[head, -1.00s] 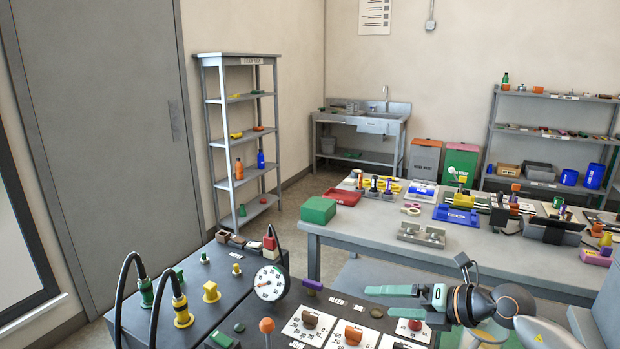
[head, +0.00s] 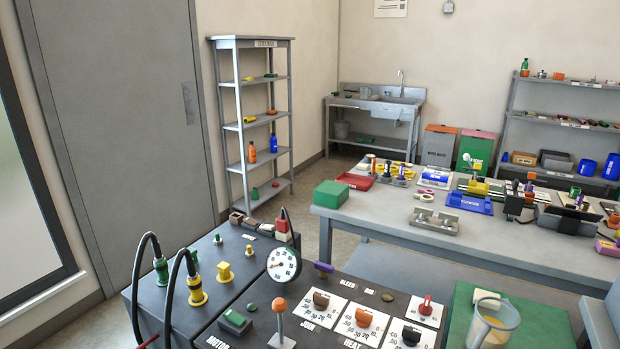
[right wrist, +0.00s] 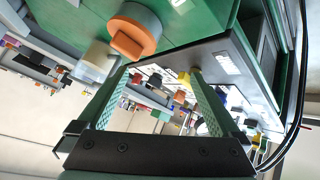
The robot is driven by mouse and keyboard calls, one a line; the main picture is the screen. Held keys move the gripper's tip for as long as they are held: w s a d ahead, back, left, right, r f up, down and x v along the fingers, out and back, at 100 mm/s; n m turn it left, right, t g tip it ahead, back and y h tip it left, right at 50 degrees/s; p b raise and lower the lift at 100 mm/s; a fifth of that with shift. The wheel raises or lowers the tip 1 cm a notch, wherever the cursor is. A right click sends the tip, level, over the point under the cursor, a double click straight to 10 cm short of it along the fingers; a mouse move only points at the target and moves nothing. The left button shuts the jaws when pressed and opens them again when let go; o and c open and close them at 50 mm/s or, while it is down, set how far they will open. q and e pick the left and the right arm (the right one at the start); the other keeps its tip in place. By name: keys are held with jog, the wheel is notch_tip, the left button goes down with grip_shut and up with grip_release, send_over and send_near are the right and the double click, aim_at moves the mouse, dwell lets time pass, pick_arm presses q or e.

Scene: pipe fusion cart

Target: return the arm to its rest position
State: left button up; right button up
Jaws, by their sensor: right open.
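My right gripper (right wrist: 160,78) shows in the right wrist view, with its two green fingers spread apart and nothing held between them. Part of the cart's panel, with white labels and coloured knobs, shows beyond and between the fingers, apart from them. In the head view neither gripper is in sight. The dark cart panel (head: 262,308) fills the lower middle there, with a round gauge (head: 284,265), an orange-topped lever (head: 279,306) and several dial knobs on white plates.
A clear jug (head: 493,322) stands on a green surface (head: 545,324) at the lower right. Two black cables rise from green and yellow fittings at the panel's left. A grey workbench (head: 395,222) with tools stands behind. In the wrist view an orange round piece (right wrist: 135,32) is close by.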

jog(key=s+a+f+g+y, duration=0.1)
jog(key=s+a+f+g, duration=0.15)
jog(key=s, duration=0.45)
jog(key=s+a+f+g+y, duration=0.1)
jog(key=s+f+g, duration=0.1)
jog(key=s+g, duration=0.35)
jog(key=w+a+f+t+y, duration=0.1)
jog(key=a+f+t, duration=0.1)
jog(key=f, duration=0.4)
jog(key=w+a+f+t+y, duration=0.1)
jog(key=w+a+f+t, duration=0.1)
jog(key=f+t, duration=0.3)
jog(key=shift+w+a+f+m+t+b, duration=0.15)
jog(key=shift+w+f+m+t+b, duration=0.2)
jog(key=shift+f, duration=0.25)
